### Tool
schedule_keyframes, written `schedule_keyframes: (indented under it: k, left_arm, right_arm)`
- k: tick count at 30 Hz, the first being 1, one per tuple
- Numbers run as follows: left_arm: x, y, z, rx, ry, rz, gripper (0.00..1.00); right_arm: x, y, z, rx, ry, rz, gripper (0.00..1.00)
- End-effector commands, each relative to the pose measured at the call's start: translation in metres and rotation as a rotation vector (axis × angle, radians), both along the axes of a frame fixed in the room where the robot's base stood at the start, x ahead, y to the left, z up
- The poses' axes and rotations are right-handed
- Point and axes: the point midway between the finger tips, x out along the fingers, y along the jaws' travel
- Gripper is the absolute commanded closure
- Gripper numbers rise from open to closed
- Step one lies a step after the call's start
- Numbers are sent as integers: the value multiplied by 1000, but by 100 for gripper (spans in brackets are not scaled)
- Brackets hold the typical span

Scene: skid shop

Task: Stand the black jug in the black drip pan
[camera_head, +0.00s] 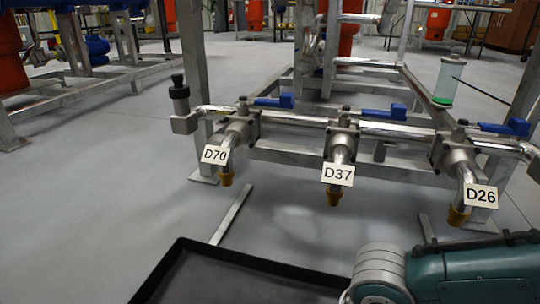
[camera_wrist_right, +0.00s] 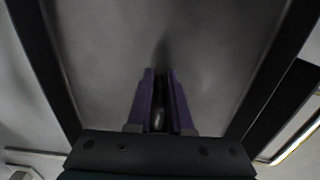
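The black drip pan (camera_head: 184,270) lies on the floor at the bottom of the head view, cut off by the frame edge. Its visible part looks empty. In the right wrist view, a grey surface between dark raised edges (camera_wrist_right: 57,70) seems to be the inside of the pan. My right gripper (camera_wrist_right: 161,74) points down over that surface. Its two purple fingers are a narrow gap apart, and I see nothing held between them. My right arm enters the head view at bottom right, its gripper out of frame. The black jug and my left gripper are in neither view.
A metal pipe frame stands behind the pan, with taps tagged D70 (camera_head: 215,155), D37 (camera_head: 338,175) and D26 (camera_head: 481,196) and blue valve handles. A clear cylinder (camera_head: 447,80) rises at right. The floor (camera_head: 90,210) at left is clear.

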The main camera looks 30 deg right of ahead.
Motion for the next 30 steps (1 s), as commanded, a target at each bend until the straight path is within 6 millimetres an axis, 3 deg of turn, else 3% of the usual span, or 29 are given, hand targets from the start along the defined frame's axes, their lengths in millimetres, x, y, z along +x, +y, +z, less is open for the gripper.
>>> schedule_keyframes:
  k: [1,6,17,30]
  left_arm:
    - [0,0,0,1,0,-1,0]
    - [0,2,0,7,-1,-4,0]
    - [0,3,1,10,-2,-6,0]
    - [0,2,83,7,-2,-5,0]
  right_arm:
    - [0,0,0,0,0,0,74]
    - [0,0,0,-1,-1,0,55]
    - [0,-1,5,0,-1,0,54]
    - [0,0,95,0,-1,0,54]
